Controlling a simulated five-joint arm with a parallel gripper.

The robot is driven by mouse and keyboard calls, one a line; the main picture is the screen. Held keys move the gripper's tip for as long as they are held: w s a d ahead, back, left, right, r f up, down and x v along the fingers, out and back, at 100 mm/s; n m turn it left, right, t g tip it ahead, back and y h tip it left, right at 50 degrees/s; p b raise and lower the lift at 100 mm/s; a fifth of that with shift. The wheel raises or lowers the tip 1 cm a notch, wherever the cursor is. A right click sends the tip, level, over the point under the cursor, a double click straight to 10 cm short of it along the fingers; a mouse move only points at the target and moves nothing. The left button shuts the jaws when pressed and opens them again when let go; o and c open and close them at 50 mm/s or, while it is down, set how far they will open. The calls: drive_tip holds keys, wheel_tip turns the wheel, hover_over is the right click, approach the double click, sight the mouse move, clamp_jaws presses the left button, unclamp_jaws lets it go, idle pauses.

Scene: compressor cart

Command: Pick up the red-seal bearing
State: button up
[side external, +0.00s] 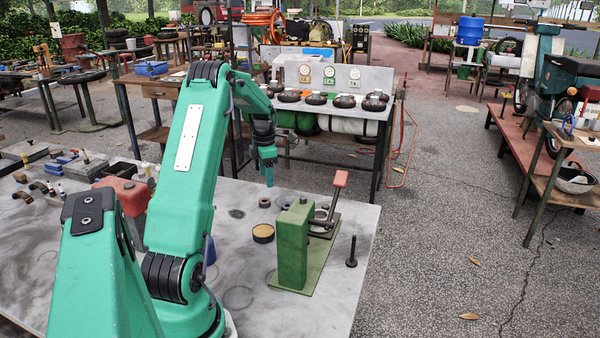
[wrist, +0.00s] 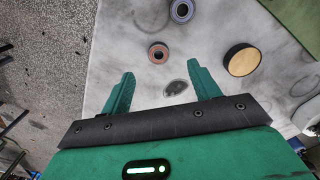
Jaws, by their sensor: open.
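The red-seal bearing (wrist: 158,52) lies flat on the grey tabletop, a small ring with a reddish-brown face and a dark centre hole. In the wrist view it is just beyond the gap between my fingertips, slightly left of centre. It is the small ring (side external: 264,202) below my gripper in the side view. My gripper (wrist: 162,72) is open and empty, with both green fingers apart. In the side view my gripper (side external: 269,180) hangs above the table, pointing down, clear of the bearing.
A bearing with a bluish-purple face (wrist: 182,11) lies beyond the red one. A round tan-topped tin (wrist: 242,60) is to the right. A dark stain (wrist: 175,88) marks the tabletop. A green press (side external: 293,245) and an upright dark bolt (side external: 352,252) stand toward the table's right edge.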

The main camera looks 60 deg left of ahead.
sight(264, 200)
drive_tip(key=shift+s+a+f+n, duration=0.4)
drive_tip(key=shift+a+f+n, duration=0.15)
drive_tip(key=shift+a, duration=0.1)
drive_tip(key=shift+d+f, duration=0.1)
drive_tip(key=shift+f, duration=1.2)
drive_tip(key=shift+d+f, duration=0.15)
drive_tip(key=shift+f, duration=1.2)
drive_tip(key=shift+d+f, duration=0.1)
drive_tip(key=shift+f, duration=1.2)
drive_tip(key=c, duration=1.1)
drive_tip(key=shift+r, duration=0.25)
